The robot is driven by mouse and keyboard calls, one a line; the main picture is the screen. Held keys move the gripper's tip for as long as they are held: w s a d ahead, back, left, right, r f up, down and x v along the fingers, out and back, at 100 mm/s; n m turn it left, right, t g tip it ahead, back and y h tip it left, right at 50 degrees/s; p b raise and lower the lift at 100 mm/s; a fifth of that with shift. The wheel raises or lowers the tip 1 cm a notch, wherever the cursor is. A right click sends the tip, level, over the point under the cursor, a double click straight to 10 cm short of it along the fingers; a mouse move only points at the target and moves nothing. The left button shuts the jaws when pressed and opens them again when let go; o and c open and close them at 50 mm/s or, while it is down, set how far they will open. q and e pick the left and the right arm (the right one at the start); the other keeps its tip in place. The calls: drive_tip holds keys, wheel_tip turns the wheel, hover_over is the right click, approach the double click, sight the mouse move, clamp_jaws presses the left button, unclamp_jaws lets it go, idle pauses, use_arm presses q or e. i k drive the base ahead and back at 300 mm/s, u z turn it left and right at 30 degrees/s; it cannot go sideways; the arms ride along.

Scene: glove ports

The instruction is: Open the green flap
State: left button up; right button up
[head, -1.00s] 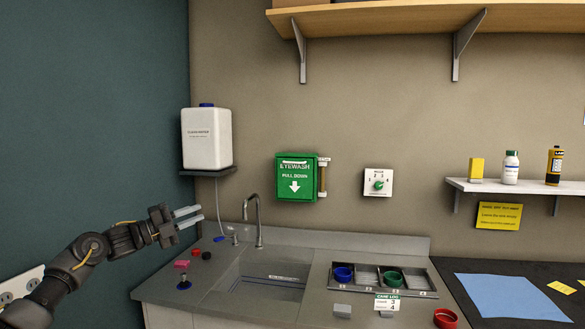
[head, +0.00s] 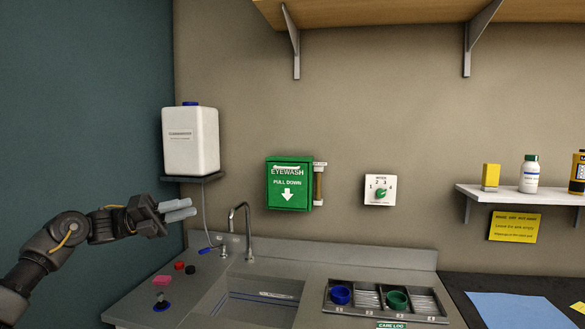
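The green flap (head: 288,188) is the front of a green eyewash box on the back wall, lettered "EYEWASH PULL DOWN" with a white down arrow. It stands upright and looks closed. My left gripper (head: 184,209) is in front of the left end of the counter, left of the flap and a little lower, apart from it. Its two pale fingers point right and look close together, with nothing seen between them; the gap is hard to judge. My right gripper is not in view.
A sink (head: 262,300) with a curved tap (head: 241,222) lies below the flap. A white container (head: 190,140) stands on a small shelf to the left, with a thin tube hanging down. A dial plate (head: 380,190) is right of the flap.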

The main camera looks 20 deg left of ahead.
sight(288, 182)
drive_tip(key=i, duration=1.55)
